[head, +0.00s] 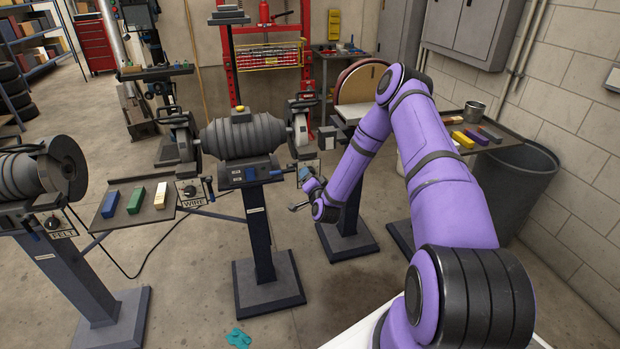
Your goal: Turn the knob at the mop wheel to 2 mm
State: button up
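A grey double-ended polishing machine (243,136) stands on a blue pedestal at the centre. The pale wheel at its right end (301,129) looks like the mop wheel; its label cannot be read. A small panel (311,168) hangs below that wheel, partly behind my gripper. The knob there and its setting cannot be made out. My gripper (296,206) is just below and in front of this panel, at the end of my purple arm. It is small and dark, so its finger opening is unclear. No held object is visible.
A knob labelled WIRE (190,191) sits at the machine's left end, beside a tray (99,221) of coloured bars. A FELT knob (53,223) is on the machine at far left. A disc sander (360,84) stands behind my arm. Floor in front is mostly clear.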

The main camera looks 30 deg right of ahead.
jog(key=v, duration=1)
